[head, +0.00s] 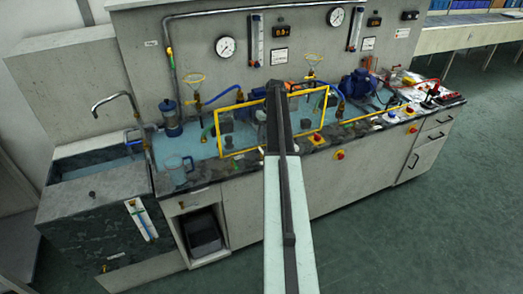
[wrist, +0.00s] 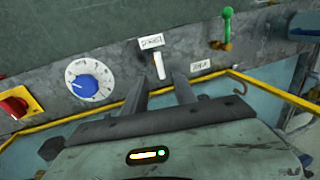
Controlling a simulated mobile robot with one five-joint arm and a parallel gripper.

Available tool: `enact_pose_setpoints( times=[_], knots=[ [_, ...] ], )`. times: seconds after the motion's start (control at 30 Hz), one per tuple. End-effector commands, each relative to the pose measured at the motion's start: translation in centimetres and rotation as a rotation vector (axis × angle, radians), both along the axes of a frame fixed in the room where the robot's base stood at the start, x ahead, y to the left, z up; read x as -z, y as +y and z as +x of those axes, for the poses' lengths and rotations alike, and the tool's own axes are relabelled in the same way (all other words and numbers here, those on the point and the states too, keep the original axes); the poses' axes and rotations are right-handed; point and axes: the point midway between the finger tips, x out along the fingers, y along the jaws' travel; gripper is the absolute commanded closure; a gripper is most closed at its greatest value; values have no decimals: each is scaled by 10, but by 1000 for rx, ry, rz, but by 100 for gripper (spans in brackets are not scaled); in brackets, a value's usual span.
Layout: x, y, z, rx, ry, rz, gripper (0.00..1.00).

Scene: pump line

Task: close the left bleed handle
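A small lever with a green handle on a brass body (wrist: 227,28) stands at the top right of the wrist view, on the grey bench edge. It looks like a bleed handle, but I cannot read a label that confirms it. My gripper (wrist: 160,88) is open, with two dark fingers apart and nothing between them. The green handle is beyond the fingertips and to their right, apart from them. A white toggle (wrist: 159,66) shows just beyond the fingertips, under a small label. In the head view my arm hides the gripper's fingers.
A blue dial (wrist: 86,85) and a red knob (wrist: 13,106) on a yellow plate lie left of the fingers. A yellow frame (head: 222,133) rises from the bench near my arm. A clear jug (head: 177,171) stands at the bench's left end.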

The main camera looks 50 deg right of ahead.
Motion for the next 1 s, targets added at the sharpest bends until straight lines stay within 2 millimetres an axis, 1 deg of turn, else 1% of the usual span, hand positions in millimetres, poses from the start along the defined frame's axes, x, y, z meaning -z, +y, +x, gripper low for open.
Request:
enact_pose_setpoints(
  times=[0.03,0.1,0.2,0.3,0.57,0.6,0.67,0.7,0.8,0.83,1.0],
  knots=[
    [18,2,1,-1,0,0,67],
    [32,5,2,-1,0,0,67],
    [47,8,3,0,0,0,67],
    [54,10,4,0,0,0,67],
    [51,11,5,0,0,0,67],
    [51,11,5,-1,0,0,78],
    [51,11,5,-1,0,0,94],
    [51,11,5,-1,0,0,100],
    [51,11,5,-1,0,0,100],
    [51,15,5,-3,0,0,100],
    [51,13,6,10,1,0,100]
  ],
)
